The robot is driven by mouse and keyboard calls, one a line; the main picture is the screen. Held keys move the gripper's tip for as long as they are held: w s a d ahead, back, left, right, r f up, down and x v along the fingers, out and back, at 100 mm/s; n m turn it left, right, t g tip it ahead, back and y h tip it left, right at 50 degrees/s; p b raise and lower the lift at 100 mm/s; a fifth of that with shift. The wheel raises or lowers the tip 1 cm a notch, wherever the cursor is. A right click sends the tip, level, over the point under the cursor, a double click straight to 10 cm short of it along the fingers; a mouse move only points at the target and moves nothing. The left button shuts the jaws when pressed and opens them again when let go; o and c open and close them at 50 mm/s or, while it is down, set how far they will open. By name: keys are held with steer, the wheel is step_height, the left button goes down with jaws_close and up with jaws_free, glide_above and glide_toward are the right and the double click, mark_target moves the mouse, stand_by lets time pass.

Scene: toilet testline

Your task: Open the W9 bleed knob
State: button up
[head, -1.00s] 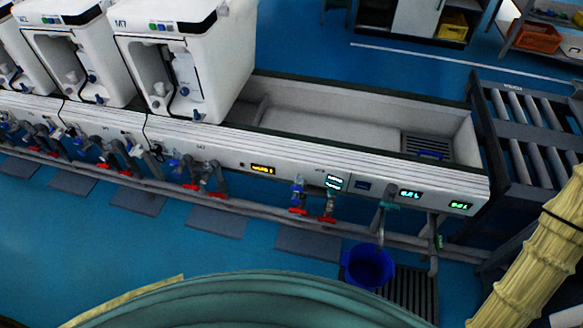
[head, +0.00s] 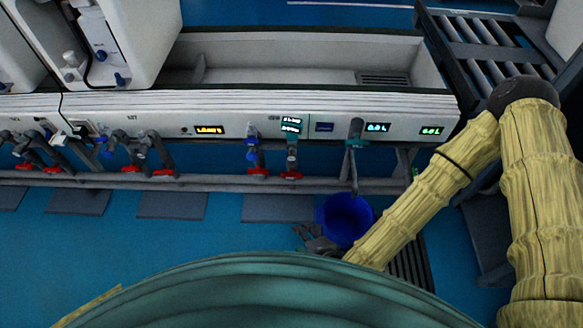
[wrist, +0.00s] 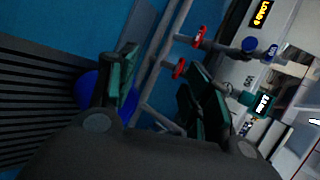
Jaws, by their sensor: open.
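No W9 mark is readable, so I cannot tell which part is the W9 bleed knob. On the bench front, a blue knob (head: 251,155) sits on a pipe drop with a red handle (head: 258,172). A second drop beside it has another red handle (head: 291,175) below a teal display unit (head: 291,125). The wrist view shows the blue knob (wrist: 249,44) and two red handles (wrist: 180,68) beyond the fingers. My gripper (head: 318,240) is low in front of the bench, left of the bucket. Its green-padded fingers (wrist: 162,65) are apart, with nothing seen between them.
A blue bucket (head: 345,218) stands on the floor under a grey spout (head: 355,140), close to my gripper. A grey pipe rail (head: 215,186) runs along the bench. A roller conveyor (head: 490,45) stands at right. Blue floor at left is mostly clear, with grey mats.

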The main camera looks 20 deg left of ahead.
steer(key=w+a+m+t+y+b, duration=0.1)
steer(key=w+a+m+t+b, duration=0.4)
steer(key=w+a+m+b, duration=0.3)
steer(key=m+t+h+b, duration=0.3)
steer(key=m+t+b, duration=0.3)
steer(key=m+b, duration=0.45)
glide_toward(291, 158)
steer(key=shift+m, duration=0.25)
steer(key=b+x, duration=0.2)
steer(key=x, duration=0.8)
steer(key=shift+w+b, duration=0.3)
steer(key=shift+w, duration=0.05)
steer(key=c, duration=1)
